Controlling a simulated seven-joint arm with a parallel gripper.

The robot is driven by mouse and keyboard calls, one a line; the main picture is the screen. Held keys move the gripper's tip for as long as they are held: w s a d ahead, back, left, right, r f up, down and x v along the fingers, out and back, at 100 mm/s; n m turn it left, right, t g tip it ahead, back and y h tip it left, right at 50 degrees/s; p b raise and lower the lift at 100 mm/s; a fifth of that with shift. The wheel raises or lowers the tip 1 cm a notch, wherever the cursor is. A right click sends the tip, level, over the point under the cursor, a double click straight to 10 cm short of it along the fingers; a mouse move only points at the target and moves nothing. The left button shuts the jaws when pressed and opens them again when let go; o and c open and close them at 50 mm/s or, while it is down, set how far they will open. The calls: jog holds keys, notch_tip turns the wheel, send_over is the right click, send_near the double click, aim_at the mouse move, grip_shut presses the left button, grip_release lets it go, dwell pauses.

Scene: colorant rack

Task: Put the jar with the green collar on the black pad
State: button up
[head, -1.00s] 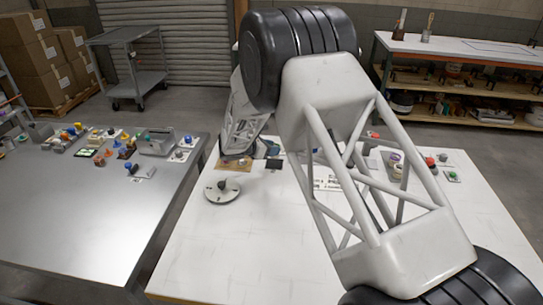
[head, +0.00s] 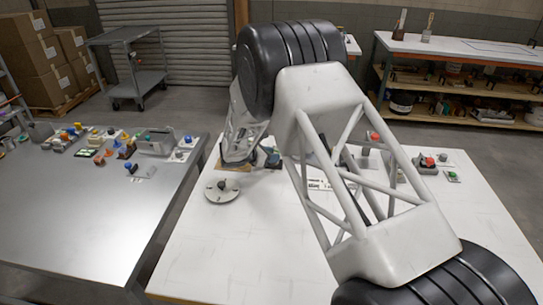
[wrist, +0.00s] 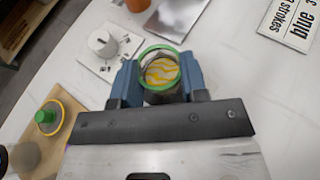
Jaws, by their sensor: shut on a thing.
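In the wrist view, the jar with the green collar (wrist: 160,68) is between the two blue fingers of my gripper (wrist: 160,80). The fingers are shut on its sides, and a yellow and white swirl shows inside its round collar. I cannot tell whether the jar's base touches anything. In the head view my gripper (head: 265,160) is low over the far left part of the white table, and the jar cannot be made out there. The black pad cannot be made out in either current view; my gripper and arm cover the area where it showed earlier.
A sign (wrist: 290,25) is at the right. In the head view, a round disc (head: 215,195) stands in front of my gripper.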

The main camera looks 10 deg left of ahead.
jog(key=shift+f, duration=0.15)
jog(key=o, duration=0.9)
jog(key=v, duration=1.2)
jog(key=shift+d+r, duration=0.1)
jog(key=shift+r, duration=0.15)
dwell(0.4)
